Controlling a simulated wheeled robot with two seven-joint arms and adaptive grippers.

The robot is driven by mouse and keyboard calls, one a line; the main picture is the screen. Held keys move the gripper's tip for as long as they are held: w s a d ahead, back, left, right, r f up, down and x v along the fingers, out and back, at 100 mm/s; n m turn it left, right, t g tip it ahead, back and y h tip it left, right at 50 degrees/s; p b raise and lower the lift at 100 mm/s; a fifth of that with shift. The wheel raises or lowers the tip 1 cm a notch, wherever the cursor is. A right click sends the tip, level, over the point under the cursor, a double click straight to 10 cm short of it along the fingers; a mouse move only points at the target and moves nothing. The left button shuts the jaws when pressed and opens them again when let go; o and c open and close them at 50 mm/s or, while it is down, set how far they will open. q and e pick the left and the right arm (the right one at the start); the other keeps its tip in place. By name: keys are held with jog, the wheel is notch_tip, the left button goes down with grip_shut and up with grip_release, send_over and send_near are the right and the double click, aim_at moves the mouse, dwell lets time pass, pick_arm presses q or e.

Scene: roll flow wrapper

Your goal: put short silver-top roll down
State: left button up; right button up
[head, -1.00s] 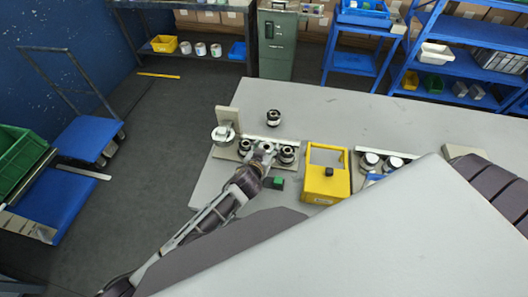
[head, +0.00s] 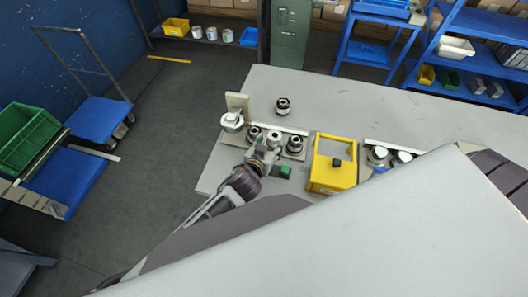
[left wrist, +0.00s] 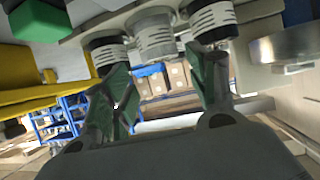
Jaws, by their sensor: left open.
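Three rolls stand side by side in a holder on the table: a dark-sided left roll (head: 254,132), a short grey roll with a silver top (head: 274,138) in the middle, and a dark-and-white right roll (head: 295,145). My left gripper (head: 268,154) is open at the near side of the middle roll. In the left wrist view, its two green-padded fingers (left wrist: 160,80) are spread, with the grey silver-top roll (left wrist: 155,38) at the gap between their tips. It is not gripped. My right gripper is out of sight.
A lone dark-and-white roll (head: 283,106) stands behind the holder. A large silver disc (head: 232,121) is at the holder's left end. A yellow frame (head: 333,178) stands to the right, with a green block (head: 285,172) nearby. The table behind is mostly clear.

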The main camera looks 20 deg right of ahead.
pick_arm(q)
jog(key=shift+v, duration=2.65)
